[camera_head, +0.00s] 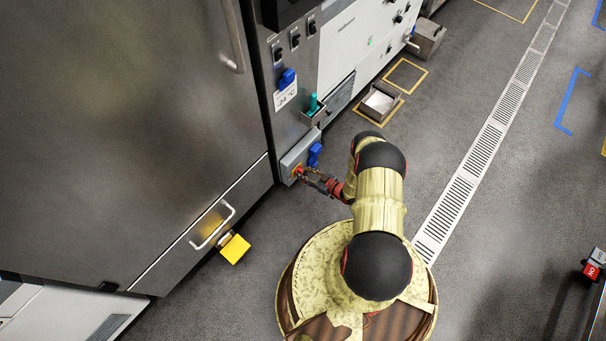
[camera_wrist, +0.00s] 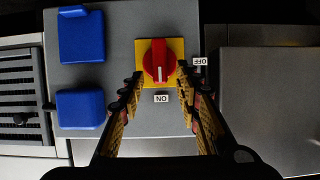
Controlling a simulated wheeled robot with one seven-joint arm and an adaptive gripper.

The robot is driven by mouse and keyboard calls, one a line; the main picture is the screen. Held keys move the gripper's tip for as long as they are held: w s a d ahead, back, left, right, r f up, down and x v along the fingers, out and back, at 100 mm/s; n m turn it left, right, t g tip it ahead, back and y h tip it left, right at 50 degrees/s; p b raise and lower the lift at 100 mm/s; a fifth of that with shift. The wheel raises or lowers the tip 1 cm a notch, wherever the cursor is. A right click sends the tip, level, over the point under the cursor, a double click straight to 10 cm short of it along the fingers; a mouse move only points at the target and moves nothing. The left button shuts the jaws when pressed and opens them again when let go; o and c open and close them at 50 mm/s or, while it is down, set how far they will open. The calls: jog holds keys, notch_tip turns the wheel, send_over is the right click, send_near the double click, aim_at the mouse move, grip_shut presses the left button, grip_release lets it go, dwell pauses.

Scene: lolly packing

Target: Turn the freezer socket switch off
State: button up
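The freezer socket switch is a red rotary knob (camera_wrist: 158,59) on a yellow plate (camera_wrist: 175,80), on a grey socket box (camera_wrist: 118,30). The knob's white mark points down in the wrist view, toward the ON label (camera_wrist: 162,99). The OFF label (camera_wrist: 200,62) is at the plate's right. My gripper (camera_wrist: 160,72) is open, with one fingertip on each side of the knob's lower part. I cannot tell whether the fingers touch it. In the head view my gripper (camera_head: 306,174) reaches the socket box (camera_head: 288,163) and partly hides the red knob (camera_head: 298,171).
Blue socket covers (camera_wrist: 82,36) and (camera_wrist: 80,109) sit left of the knob in the wrist view. In the head view, a teal-handled object (camera_head: 313,104) stands in a holder above the box. The freezer door (camera_head: 120,120) is at left; a yellow block (camera_head: 235,249) protrudes below.

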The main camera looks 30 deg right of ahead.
jog(key=shift+w+a+f, duration=0.2)
jog(key=shift+w+f, duration=0.05)
jog(key=shift+w, duration=0.3)
jog(key=c, duration=0.4)
grip_shut()
